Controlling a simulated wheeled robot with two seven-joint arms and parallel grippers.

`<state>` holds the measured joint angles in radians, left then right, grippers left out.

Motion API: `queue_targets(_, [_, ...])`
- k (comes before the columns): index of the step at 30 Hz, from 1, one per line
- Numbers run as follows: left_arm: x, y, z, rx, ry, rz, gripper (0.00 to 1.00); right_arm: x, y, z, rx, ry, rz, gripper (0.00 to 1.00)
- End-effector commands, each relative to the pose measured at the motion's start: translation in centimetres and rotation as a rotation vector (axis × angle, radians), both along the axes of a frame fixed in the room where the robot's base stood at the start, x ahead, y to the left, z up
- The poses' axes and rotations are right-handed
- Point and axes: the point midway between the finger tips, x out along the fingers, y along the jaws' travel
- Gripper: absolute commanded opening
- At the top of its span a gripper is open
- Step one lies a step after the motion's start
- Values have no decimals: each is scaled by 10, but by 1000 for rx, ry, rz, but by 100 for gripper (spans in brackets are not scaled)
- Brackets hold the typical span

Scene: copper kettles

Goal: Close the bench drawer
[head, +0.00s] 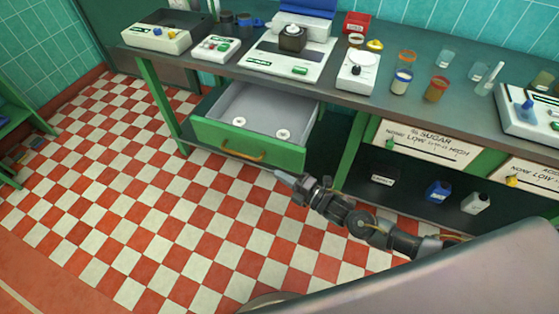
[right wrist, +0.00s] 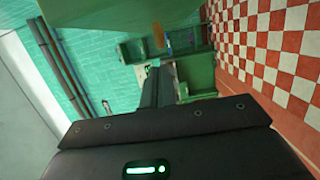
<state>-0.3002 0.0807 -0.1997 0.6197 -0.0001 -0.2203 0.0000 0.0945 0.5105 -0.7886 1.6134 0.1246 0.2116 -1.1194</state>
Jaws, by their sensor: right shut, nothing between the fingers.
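The bench drawer (head: 247,148) is pulled out below the worktop in the head view. It has a green front, a grey inside and a curved brass handle (head: 243,152). Two small white round pieces lie in it. My right gripper (head: 281,176) is shut and empty, in front of the drawer near the lower right of its front. I cannot tell whether it touches the front. In the right wrist view the shut fingers (right wrist: 156,70) point toward a green surface, with a brass-coloured piece (right wrist: 158,37) beyond, likely the handle. My left gripper is out of view.
The bench worktop (head: 345,105) carries a scale, boxes and several jars. Right of the drawer, a lower shelf holds a black box (head: 384,177), a blue bottle (head: 437,191) and a white bottle (head: 475,203). The checkered floor (head: 150,205) before the drawer is clear.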

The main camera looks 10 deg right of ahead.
Motion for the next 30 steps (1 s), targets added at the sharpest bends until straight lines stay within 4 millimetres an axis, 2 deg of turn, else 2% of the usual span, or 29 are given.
queue_targets(5, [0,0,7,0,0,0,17,28,22,3,1,-1,0,0])
queue_targets(6, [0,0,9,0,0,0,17,33,14,2,-4,-1,-2,0])
queue_targets(12, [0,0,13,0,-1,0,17,50,1,1,-1,0,-1,0])
queue_targets(30, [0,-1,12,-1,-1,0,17,57,-8,-1,0,0,-5,0])
